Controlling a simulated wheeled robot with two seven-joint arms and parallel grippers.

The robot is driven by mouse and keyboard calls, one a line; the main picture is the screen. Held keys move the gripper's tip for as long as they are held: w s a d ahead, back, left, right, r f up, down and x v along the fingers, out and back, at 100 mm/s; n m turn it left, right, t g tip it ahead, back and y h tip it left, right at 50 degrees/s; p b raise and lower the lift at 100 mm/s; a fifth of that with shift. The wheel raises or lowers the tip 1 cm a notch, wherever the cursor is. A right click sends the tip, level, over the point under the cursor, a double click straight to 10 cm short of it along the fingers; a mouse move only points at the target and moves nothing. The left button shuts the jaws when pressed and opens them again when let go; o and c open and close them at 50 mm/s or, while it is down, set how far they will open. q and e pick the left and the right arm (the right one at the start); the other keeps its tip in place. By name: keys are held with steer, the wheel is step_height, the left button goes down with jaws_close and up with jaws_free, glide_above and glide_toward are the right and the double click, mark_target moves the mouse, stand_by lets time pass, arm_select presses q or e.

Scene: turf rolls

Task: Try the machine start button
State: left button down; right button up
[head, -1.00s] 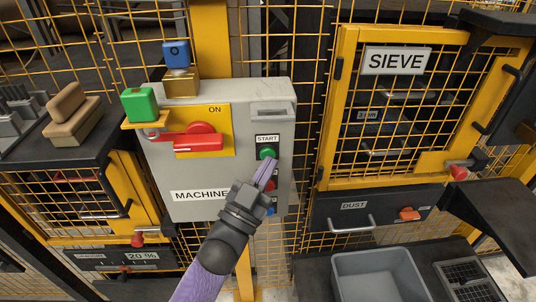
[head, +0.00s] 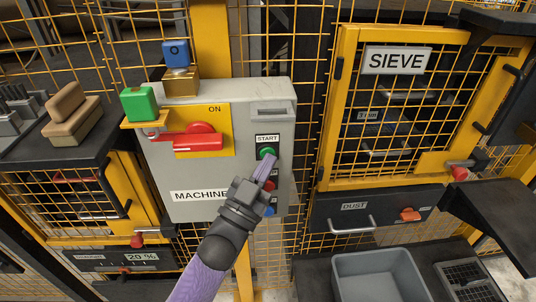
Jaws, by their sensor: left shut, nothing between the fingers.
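The green start button (head: 267,153) sits under the START label (head: 267,139) on the grey machine box (head: 180,190). My left gripper (head: 268,161) is shut and empty, with its fingertips at the lower edge of the green button. I cannot tell whether they touch it. A red button (head: 270,185) shows below, beside the fingers, and a blue button below that is partly hidden by the gripper. A red handle (head: 192,142) lies level on the yellow ON plate (head: 215,122). My right gripper is not in view.
A green block (head: 139,104) and a blue padlock-like piece (head: 176,53) sit at the box's upper left. The SIEVE cage door (head: 330,120) stands to the right. Below it are the DUST drawer (head: 380,212) and a grey bin (head: 378,258). A dark shelf (head: 495,215) juts out at right.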

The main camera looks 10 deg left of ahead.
arm_select(q)
steer(key=shift+s, duration=0.15)
steer(key=shift+s+d+p, duration=0.2)
steer(key=shift+s+p, duration=0.3)
steer(key=shift+s, duration=0.15)
steer(key=s+p, duration=0.1)
steer(key=s, duration=0.1)
steer(key=s+d+p, duration=0.1)
steer(key=s, duration=0.2)
steer(key=shift+d, duration=0.1)
steer(key=shift+w, duration=0.1)
stand_by(0.5)
